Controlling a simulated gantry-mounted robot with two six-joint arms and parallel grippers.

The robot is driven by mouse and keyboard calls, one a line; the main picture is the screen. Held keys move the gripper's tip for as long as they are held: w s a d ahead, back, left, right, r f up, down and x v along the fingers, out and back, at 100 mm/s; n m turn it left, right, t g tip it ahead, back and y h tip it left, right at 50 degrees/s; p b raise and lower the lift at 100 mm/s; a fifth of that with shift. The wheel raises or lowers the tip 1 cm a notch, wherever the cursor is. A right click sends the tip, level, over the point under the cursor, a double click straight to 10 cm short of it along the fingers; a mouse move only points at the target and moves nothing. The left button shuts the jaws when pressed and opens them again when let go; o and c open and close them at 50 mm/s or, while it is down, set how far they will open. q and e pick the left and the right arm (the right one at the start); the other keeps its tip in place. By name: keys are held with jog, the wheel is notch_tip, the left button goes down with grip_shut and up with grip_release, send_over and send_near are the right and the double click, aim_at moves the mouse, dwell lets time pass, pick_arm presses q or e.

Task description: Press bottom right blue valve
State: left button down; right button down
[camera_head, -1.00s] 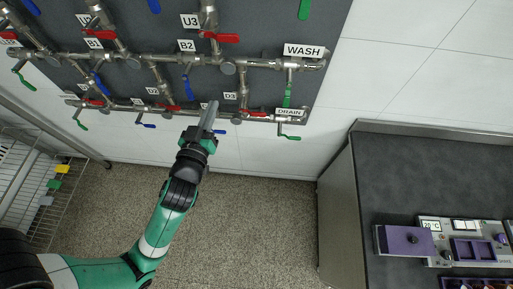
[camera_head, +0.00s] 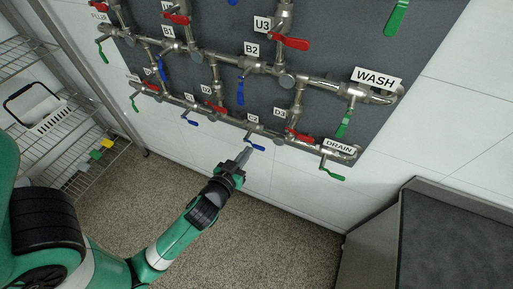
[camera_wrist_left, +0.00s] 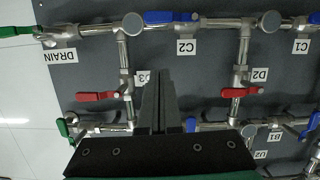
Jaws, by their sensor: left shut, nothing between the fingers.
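The bottom right blue valve handle (camera_head: 255,147) hangs under the lowest pipe, by the C2 label (camera_head: 253,119), in the head view. In the left wrist view the blue handle (camera_wrist_left: 172,17) is at the top, beside an upside-down C2 label (camera_wrist_left: 186,47). My left gripper (camera_head: 244,155) is shut and empty, its tips just left of and below the handle in the head view. In the wrist view its fingers (camera_wrist_left: 160,75) point up toward the handle, with a gap in the picture. I cannot tell the depth between them. My right gripper is out of view.
Red valve handles (camera_head: 300,135) and a green drain handle (camera_head: 332,174) lie to the right on the same pipework. Another blue handle (camera_head: 189,119) is to the left. A dark counter (camera_head: 455,235) stands at right, a wire rack (camera_head: 75,165) at left. White wall is below the panel.

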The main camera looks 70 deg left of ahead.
pick_arm(q)
jog(key=b, duration=0.1)
send_over(259, 147)
jog(key=s, duration=0.1)
notch_tip(259, 147, down, 2)
jog(key=f, duration=0.1)
jog(key=f+b, duration=0.1)
jog(key=d+f, duration=0.1)
jog(key=shift+s+d+f+b, duration=0.1)
jog(key=shift+s+f+b, duration=0.15)
jog(key=shift+f+b, duration=0.15)
